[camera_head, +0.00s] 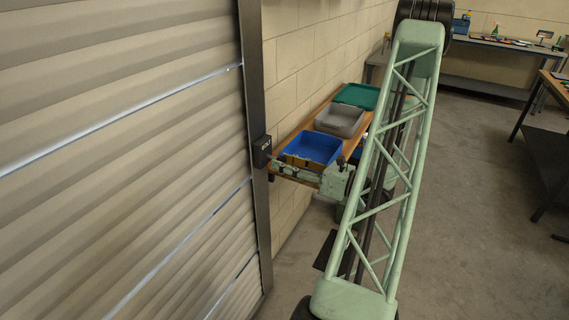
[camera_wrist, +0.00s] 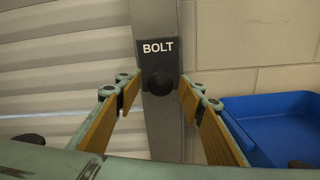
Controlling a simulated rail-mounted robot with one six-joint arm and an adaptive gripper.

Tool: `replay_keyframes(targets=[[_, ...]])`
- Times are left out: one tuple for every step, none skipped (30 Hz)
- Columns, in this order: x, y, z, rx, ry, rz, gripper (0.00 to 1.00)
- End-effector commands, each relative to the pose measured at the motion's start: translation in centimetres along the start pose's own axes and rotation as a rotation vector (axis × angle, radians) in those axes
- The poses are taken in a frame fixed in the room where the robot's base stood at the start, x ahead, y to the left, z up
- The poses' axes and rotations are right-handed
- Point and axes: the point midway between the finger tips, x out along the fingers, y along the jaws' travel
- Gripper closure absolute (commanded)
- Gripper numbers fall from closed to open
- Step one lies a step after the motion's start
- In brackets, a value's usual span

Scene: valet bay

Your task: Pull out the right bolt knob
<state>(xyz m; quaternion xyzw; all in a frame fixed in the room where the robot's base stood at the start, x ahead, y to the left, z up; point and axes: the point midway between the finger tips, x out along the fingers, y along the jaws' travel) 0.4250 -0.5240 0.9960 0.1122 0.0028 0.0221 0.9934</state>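The bolt knob (camera_wrist: 159,83) is a round black knob on a dark plate labelled BOLT (camera_wrist: 158,52), fixed to the grey metal door post. In the head view the dark bolt housing (camera_head: 262,151) sits on the post at the shutter's right edge. My gripper (camera_wrist: 158,92) is open, with one yellow-padded finger on each side of the knob in the wrist view. I cannot tell how far the fingertips are from the plate. In the head view my gripper (camera_head: 277,166) reaches toward the housing from the right, and its tips are small there.
A corrugated roller shutter (camera_head: 120,150) fills the left. A bench along the brick wall holds a blue bin (camera_head: 313,147), a grey bin (camera_head: 341,119) and a green bin (camera_head: 357,95). The blue bin (camera_wrist: 275,123) is close to my gripper's right. Open floor (camera_head: 470,200) lies to the right.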

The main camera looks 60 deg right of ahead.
Motion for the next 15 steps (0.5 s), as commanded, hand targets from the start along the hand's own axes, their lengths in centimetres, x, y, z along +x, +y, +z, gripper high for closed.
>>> replay_keyframes(targets=[[0.0, 0.0, 0.0, 0.0, 0.0, 0.0, 0.64], [0.0, 0.0, 0.0, 0.0, 0.0, 0.0, 0.64], [0.0, 0.0, 0.0, 0.0, 0.0, 0.0, 0.64], [0.0, 0.0, 0.0, 0.0, 0.0, 0.0, 0.64], [0.0, 0.0, 0.0, 0.0, 0.0, 0.0, 0.64], [-0.1, 0.0, 0.0, -0.001, 0.0, 0.0, 0.64], [-0.1, 0.0, 0.0, -0.001, 0.0, 0.0, 0.64], [-0.1, 0.0, 0.0, -0.001, 0.0, 0.0, 0.64], [-0.2, 0.0, 0.0, -0.001, 0.0, 0.0, 0.64], [-0.3, 0.0, 0.0, -0.001, 0.0, 0.0, 0.64], [-0.4, 0.0, 0.0, -0.001, 0.0, -0.001, 0.64], [-0.6, -0.1, 0.0, -0.001, 0.0, -0.001, 0.64], [-0.7, -0.1, 0.0, -0.001, 0.0, -0.001, 0.64], [-0.9, -0.1, 0.1, -0.001, -0.001, -0.001, 0.64], [-1.1, -0.1, 0.1, -0.001, -0.001, -0.002, 0.64]])
